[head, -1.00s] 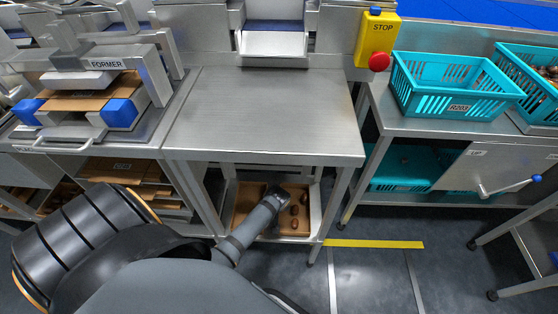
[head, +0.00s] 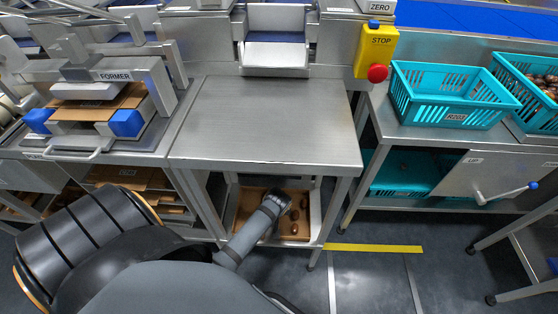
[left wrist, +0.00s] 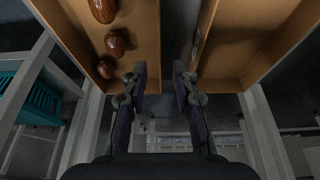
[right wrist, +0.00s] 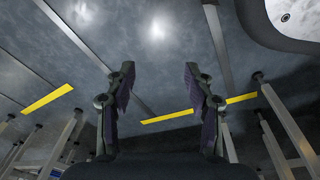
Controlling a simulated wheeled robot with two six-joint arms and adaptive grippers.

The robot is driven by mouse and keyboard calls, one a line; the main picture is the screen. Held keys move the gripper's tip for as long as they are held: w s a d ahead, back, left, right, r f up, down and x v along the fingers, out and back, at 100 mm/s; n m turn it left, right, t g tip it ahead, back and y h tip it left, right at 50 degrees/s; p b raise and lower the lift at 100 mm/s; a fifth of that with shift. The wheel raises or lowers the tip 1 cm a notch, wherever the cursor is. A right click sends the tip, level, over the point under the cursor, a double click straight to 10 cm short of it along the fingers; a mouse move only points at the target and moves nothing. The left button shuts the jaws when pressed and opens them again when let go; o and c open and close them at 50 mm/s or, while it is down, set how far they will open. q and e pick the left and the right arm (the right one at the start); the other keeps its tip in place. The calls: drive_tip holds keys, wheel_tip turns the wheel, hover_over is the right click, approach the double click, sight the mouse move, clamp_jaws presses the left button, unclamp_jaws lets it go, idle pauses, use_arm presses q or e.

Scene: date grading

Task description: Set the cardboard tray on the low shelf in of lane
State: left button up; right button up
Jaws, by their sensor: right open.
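Brown cardboard tray sections lie on the low shelf (head: 313,243) under the steel table in the head view. The section on the right (head: 305,236) holds several dark dates; it shows at left in the left wrist view (left wrist: 147,15). The other section (left wrist: 250,50) looks empty, with a dark gap between the two. I cannot tell whether they are separate trays. My left gripper (left wrist: 159,69) is over the gap, fingers partly apart, with nothing visible between them. Its tips are hidden in the head view. My right gripper (right wrist: 159,72) is open and empty above the floor.
The steel table top (head: 270,120) above the shelf is clear. A former press (head: 110,85) stands left, with flat cardboard below it. Teal crates (head: 450,95) stand on the right bench. A yellow strip (head: 375,248) marks open floor to the right of the shelf.

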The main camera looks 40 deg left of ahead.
use_arm(q)
drive_tip(key=p+v, duration=0.1)
drive_tip(key=v, duration=0.5)
drive_tip(key=shift+r+p, duration=0.2)
drive_tip(key=shift+p, duration=0.1)
use_arm(e)
drive_tip(key=s+f, duration=0.1)
drive_tip(key=s, duration=0.1)
drive_tip(key=s+d+f, duration=0.1)
drive_tip(key=f, duration=0.1)
drive_tip(key=shift+s+f, duration=0.1)
drive_tip(key=shift+s, duration=0.3)
use_arm(q)
drive_tip(key=shift+s, duration=0.1)
